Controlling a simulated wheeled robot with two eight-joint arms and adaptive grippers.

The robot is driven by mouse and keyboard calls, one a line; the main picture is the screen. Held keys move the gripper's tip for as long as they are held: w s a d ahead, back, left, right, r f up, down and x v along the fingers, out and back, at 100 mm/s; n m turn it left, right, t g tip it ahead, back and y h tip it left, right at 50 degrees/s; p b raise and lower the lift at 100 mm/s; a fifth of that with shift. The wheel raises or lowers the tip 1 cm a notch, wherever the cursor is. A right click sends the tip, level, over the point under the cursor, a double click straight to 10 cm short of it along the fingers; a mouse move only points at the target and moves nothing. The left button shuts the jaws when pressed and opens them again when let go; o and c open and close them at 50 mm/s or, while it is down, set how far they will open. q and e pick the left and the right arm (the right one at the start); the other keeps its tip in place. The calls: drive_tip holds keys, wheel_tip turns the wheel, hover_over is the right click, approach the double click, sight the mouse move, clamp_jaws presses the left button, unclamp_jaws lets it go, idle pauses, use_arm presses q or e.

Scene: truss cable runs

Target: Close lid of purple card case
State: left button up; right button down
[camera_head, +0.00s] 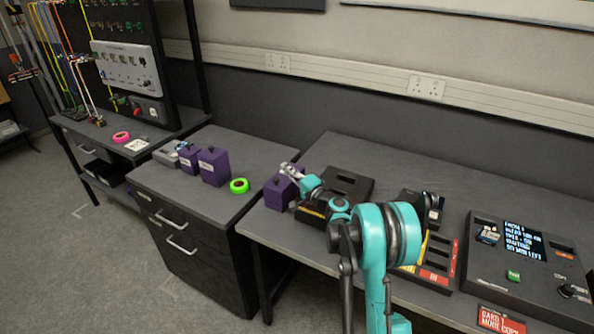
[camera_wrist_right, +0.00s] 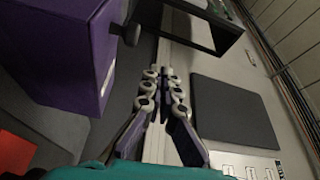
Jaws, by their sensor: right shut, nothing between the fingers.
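A purple case (camera_head: 278,193) stands at the left end of the desk, beside a black tray. My right gripper (camera_head: 290,169) is at its top edge in the head view, shut and empty; whether it touches the case I cannot tell. It partly hides the case top, so I cannot tell how the lid stands. In the right wrist view a large purple box side (camera_wrist_right: 70,50) fills the upper left, and my shut fingers (camera_wrist_right: 165,75) are to the right of it. Two more purple boxes (camera_head: 213,166) stand on the drawer cabinet. My left gripper is not in view.
The black slotted tray (camera_head: 345,186) is right of the purple case, close to my right arm. A green tape roll (camera_head: 239,186) lies on the drawer cabinet (camera_head: 205,210). A control panel (camera_head: 535,262) and a red-labelled rack (camera_head: 437,263) are at right. The desk's back is clear.

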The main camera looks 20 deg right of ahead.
sight(283, 187)
drive_tip(key=shift+s+a+f+n+t+y+b, duration=0.1)
drive_tip(key=shift+s+a+f+n+t, duration=0.15)
drive_tip(key=shift+f+n, duration=0.2)
drive_tip(key=shift+s+a+f+n+y+b, duration=0.15)
drive_tip(key=shift+a+f+n, duration=0.2)
drive_tip(key=shift+f, duration=0.2)
drive_tip(key=shift+s+a+f+n+t+y+b, duration=0.1)
drive_tip(key=shift+s+a+f+n+t, duration=0.15)
drive_tip(key=shift+f+n, duration=0.2)
drive_tip(key=shift+s+a+f+n, duration=0.15)
drive_tip(key=shift+a+f+n, duration=0.05)
drive_tip(key=shift+f+n, duration=0.05)
